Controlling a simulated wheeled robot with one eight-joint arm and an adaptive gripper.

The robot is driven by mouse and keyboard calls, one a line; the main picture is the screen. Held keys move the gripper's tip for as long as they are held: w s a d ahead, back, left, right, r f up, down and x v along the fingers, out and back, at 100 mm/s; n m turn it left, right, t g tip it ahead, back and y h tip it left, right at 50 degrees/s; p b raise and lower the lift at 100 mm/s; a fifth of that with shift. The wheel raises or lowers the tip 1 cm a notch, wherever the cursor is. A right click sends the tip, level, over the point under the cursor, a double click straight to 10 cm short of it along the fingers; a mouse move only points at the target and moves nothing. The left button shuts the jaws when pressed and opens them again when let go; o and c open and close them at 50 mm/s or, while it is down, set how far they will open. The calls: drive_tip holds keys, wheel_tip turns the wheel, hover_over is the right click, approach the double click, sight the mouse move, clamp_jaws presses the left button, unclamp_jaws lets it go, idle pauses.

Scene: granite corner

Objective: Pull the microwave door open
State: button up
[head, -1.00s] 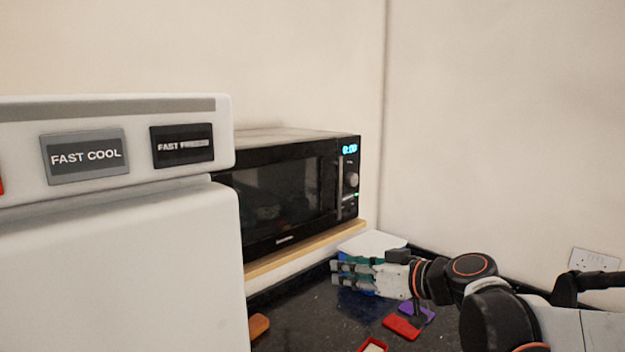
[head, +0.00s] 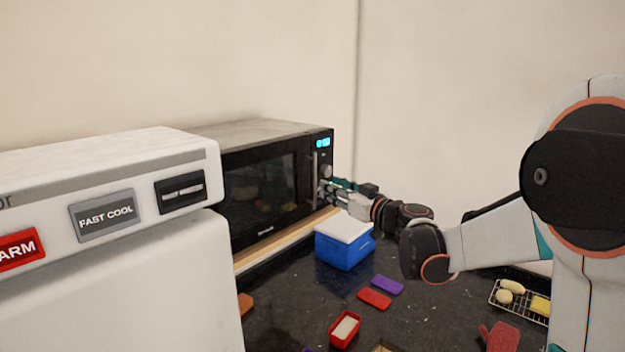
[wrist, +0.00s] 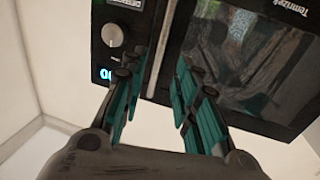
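The black microwave (head: 262,195) stands on a wooden shelf, its door (head: 260,192) shut. The door handle (head: 314,172) is an upright silver bar at the door's right side, left of the knob. My gripper (head: 326,190) is at the front of the microwave, by the lower part of the handle. In the wrist view, which is upside down, the handle (wrist: 162,48) lies ahead between the two lines of my spread green fingers (wrist: 158,72). The gripper is open, with a gap between the fingers. Whether a finger touches the handle I cannot tell.
A white fridge (head: 120,290) stands close at the left. Below the shelf (head: 280,243), a blue box with a white lid (head: 345,245), a red box (head: 344,328) and red and purple pieces lie on the dark counter (head: 290,300). A wire rack (head: 522,300) is at the right.

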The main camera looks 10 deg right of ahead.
hover_over(314, 201)
drive_tip(key=shift+w+d+p, duration=0.1)
drive_tip(key=shift+w+p, duration=0.2)
drive_tip(key=shift+w, duration=0.05)
drive_tip(key=shift+c, duration=0.4)
clamp_jaws()
